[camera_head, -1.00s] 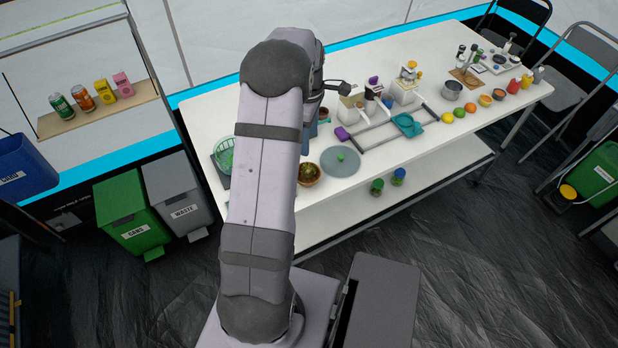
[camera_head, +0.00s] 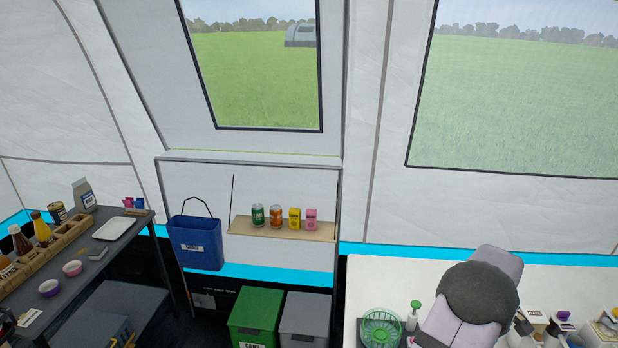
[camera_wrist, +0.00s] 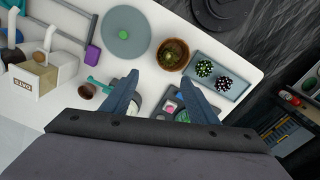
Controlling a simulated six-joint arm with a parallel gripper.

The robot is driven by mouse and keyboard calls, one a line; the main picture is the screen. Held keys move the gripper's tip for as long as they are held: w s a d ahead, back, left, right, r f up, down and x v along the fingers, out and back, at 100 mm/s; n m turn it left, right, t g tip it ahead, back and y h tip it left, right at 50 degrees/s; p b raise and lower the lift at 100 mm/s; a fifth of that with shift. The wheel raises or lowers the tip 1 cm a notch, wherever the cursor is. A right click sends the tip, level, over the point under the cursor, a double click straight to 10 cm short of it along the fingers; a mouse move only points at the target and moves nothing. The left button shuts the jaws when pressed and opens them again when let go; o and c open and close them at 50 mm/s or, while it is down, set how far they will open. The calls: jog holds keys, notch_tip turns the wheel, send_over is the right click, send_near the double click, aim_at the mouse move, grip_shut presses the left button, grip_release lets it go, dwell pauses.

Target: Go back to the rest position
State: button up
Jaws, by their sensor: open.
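My gripper (camera_wrist: 160,88) is open in the wrist view, its two blue-grey fingers spread apart with nothing held between them. It hangs over the white table (camera_wrist: 205,30). Small objects show partly behind and between the fingers, too covered to name. In the head view, part of my arm shows at the lower right, over the white table (camera_head: 390,275); the gripper is not visible there.
In the wrist view, a brown bowl (camera_wrist: 168,57), a round grey mat (camera_wrist: 120,50), a grey tray (camera_wrist: 239,86) with two dotted dark items, and a labelled box (camera_wrist: 40,78) surround my gripper. The head view shows a green basket (camera_head: 381,328), a pump bottle (camera_head: 412,318) and bins (camera_head: 256,312).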

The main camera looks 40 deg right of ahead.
jog(key=a+f+m+y, duration=0.1)
jog(key=a+f+m, duration=0.2)
jog(key=a+m, duration=0.3)
jog(key=a+f+m+y, duration=0.1)
jog(key=a+f+m, duration=0.2)
jog(key=a, duration=0.5)
jog(key=w+a+r+n, duration=0.3)
jog(key=w+a+n, duration=0.1)
jog(key=a, duration=0.7)
jog(key=w+a+r+n+h, duration=0.1)
jog(key=w+a+r+n, duration=0.2)
jog(key=a, duration=0.9)
jog(key=w+a+r+n, duration=0.3)
jog(key=w+a+n, duration=0.4)
jog(key=a, duration=0.5)
jog(key=shift+w+a+h, duration=0.2)
jog(key=shift+a+h, duration=0.05)
jog(key=shift+h, duration=0.05)
jog(key=shift+r, duration=0.1)
